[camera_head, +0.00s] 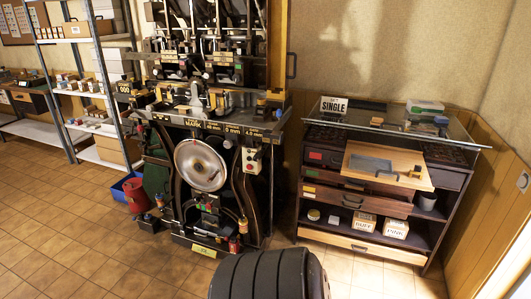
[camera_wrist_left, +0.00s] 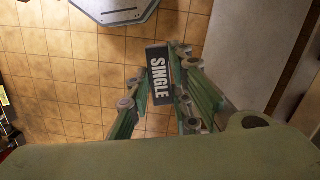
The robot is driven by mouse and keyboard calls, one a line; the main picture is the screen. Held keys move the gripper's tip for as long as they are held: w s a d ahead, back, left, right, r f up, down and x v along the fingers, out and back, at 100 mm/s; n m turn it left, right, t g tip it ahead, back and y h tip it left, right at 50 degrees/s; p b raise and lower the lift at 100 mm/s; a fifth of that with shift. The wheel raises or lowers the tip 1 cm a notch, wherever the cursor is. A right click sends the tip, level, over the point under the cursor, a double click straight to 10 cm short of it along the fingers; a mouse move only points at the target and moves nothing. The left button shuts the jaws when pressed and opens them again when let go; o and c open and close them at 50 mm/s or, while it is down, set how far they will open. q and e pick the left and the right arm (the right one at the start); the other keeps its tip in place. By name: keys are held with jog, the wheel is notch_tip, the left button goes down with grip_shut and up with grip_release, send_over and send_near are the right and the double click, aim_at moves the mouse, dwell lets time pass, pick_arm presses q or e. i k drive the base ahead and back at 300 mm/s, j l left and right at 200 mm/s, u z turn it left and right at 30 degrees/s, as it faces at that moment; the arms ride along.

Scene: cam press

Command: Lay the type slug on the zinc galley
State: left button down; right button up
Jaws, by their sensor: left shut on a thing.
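The type slug (camera_wrist_left: 159,76) is a dark block with pale letters reading "SINGLE". It shows only in the left wrist view, between the fingers of my left gripper (camera_wrist_left: 162,84), which is shut on it above the tiled floor. In the head view, a flat grey plate that looks like the zinc galley (camera_head: 370,163) lies on a pale wooden board at the front of the cabinet on the right. The plate's top looks bare. Neither gripper shows in the head view, and my right gripper is in no view.
The cabinet (camera_head: 355,186) has a glass top carrying a "SINGLE" sign (camera_head: 334,104) and small boxes. A small brass-coloured piece (camera_head: 415,172) sits on the board's right end. A large press (camera_head: 205,130) stands left of the cabinet. Tiled floor (camera_head: 70,235) is clear at lower left.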

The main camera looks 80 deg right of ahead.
aim_at(362, 162)
jog(key=l+z, duration=0.1)
jog(key=z, duration=0.3)
jog(key=k+l+z, duration=0.15)
jog(key=z, duration=0.3)
jog(key=l+z, duration=0.2)
jog(key=z, duration=0.2)
jog(key=l+z, duration=0.15)
jog(key=z, duration=0.3)
jog(key=l+z, duration=0.15)
jog(key=z, duration=0.25)
jog(key=i+l+z, duration=0.15)
jog(key=l+z, duration=0.15)
jog(key=l, duration=0.15)
jog(key=i+l+z, duration=0.3)
jog(key=l, duration=0.15)
jog(key=i+l+z, duration=0.1)
jog(key=l+z, duration=0.2)
jog(key=l, duration=0.15)
jog(key=i+l+z, duration=0.3)
